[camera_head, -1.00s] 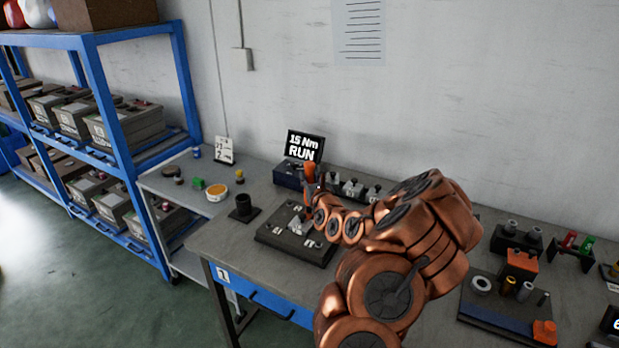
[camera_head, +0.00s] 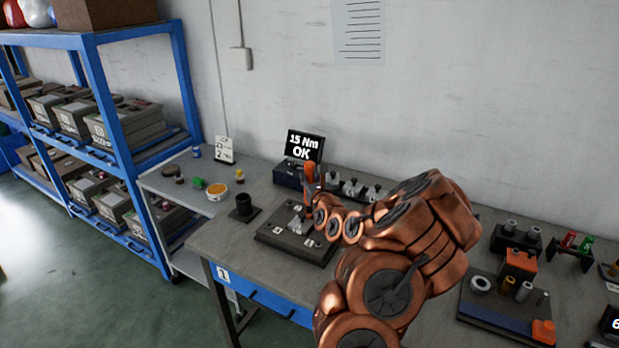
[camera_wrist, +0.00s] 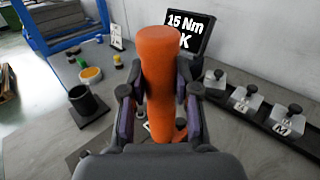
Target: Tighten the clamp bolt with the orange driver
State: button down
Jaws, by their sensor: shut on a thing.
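The orange driver (camera_head: 309,174) stands upright over the dark clamp plate (camera_head: 279,240) on the bench. My gripper (camera_wrist: 159,110) is shut on the driver's orange handle (camera_wrist: 158,60), with one finger on each side of it in the wrist view. The driver's lower end is close to a light metal part (camera_head: 296,227) on the plate. The clamp bolt and the driver's tip are hidden, so I cannot tell their contact. The display (camera_head: 304,145) behind the driver reads "15 Nm OK".
A black cup-shaped holder (camera_head: 242,208) stands left of the plate. Metal blocks with knobs (camera_head: 352,187) stand behind it. A side shelf at left holds an orange-filled dish (camera_head: 217,192). Racks and a fixture with an orange block (camera_head: 521,263) occupy the right.

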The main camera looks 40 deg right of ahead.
aim_at(309, 164)
jog(key=shift+r+p, duration=2.25)
jog(key=shift+r, duration=0.25)
jog(key=shift+w, duration=0.1)
